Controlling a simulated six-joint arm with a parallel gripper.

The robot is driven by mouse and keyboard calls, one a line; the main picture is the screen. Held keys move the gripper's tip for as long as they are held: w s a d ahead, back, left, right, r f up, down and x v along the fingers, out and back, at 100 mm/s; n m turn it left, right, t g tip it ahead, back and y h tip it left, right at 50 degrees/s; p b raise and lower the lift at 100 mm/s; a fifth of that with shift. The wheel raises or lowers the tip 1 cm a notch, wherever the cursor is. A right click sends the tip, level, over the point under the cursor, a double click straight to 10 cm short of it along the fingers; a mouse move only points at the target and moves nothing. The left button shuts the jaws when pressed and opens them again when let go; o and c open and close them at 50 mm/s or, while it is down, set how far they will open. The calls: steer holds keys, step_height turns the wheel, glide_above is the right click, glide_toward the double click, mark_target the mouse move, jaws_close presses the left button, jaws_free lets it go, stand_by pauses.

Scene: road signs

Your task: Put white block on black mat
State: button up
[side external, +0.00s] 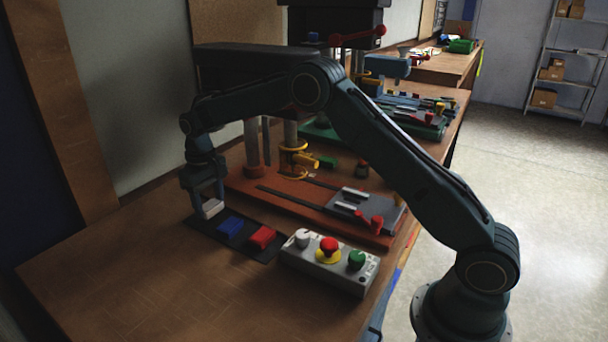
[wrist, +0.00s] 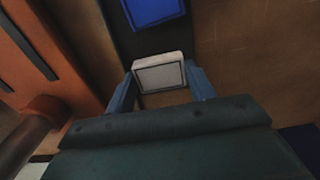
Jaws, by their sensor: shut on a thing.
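The white block (side external: 210,208) is between the fingers of my gripper (side external: 208,203), which is shut on it. It also shows in the wrist view (wrist: 160,74), between the two blue fingers (wrist: 160,82). The black mat (side external: 203,224) is a dark strip on the table, and the block is at its left end. I cannot tell whether the block touches the mat or is slightly above it. A blue block (side external: 231,227) and a red block (side external: 262,237) sit on the mat to the right. The blue block is partly visible in the wrist view (wrist: 153,11).
A grey button box (side external: 325,275) with white, red and green knobs stands right of the mat. The red-brown base (side external: 300,198) of a machine with columns is close behind the mat. The wooden table (side external: 150,285) is clear in front.

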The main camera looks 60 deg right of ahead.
mark_target(210, 205)
steer(key=shift+f, duration=1)
steer(key=shift+f, duration=0.15)
steer(key=o, duration=1.1)
steer(key=shift+c, duration=0.2)
step_height(210, 205, up, 12)
steer(key=shift+r, duration=0.2)
